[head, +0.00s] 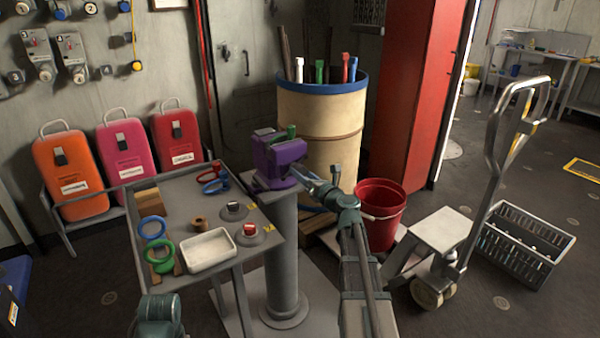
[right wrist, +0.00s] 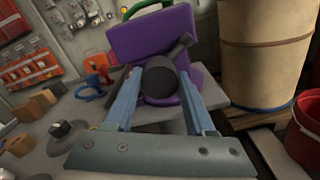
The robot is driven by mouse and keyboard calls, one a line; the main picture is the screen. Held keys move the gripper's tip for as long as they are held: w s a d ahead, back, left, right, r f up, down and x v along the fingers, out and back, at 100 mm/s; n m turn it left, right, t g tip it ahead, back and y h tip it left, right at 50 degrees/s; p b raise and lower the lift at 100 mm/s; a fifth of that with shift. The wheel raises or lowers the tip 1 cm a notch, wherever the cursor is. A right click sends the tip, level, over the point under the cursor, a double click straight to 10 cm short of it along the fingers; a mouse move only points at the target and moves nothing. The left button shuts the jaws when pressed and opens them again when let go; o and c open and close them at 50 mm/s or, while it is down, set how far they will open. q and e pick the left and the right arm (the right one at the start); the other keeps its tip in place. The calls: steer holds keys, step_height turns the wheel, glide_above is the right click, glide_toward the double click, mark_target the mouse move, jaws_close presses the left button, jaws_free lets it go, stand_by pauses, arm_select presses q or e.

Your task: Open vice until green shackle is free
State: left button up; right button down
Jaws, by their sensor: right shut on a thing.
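The purple vice (head: 281,157) stands on a grey pedestal (head: 283,240) right of the small table. The green shackle (head: 291,131) shows at the top of the vice, between its jaws. In the right wrist view the vice (right wrist: 140,38) fills the upper middle, and a little of the green shackle (right wrist: 150,8) shows above it. My right gripper (head: 305,174) is at the vice's front, its blue fingers shut on the dark vice handle (right wrist: 160,82). The handle's bar slants up to the right. Whether the jaws still touch the shackle is hidden.
The grey table (head: 185,190) left of the vice holds a white tray (head: 208,250), blue, green and red shackles and small blocks. A beige drum (head: 325,125) stands behind the vice. A red bucket (head: 380,212) and a pallet truck (head: 440,240) stand to the right.

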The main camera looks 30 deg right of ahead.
steer(key=n, duration=0.2)
steer(key=shift+n, duration=0.4)
steer(key=shift+s, duration=0.1)
steer(key=n, duration=0.3)
steer(key=shift+n, duration=0.4)
steer(key=n, duration=0.7)
steer(key=shift+s, duration=0.1)
steer(key=n, duration=0.4)
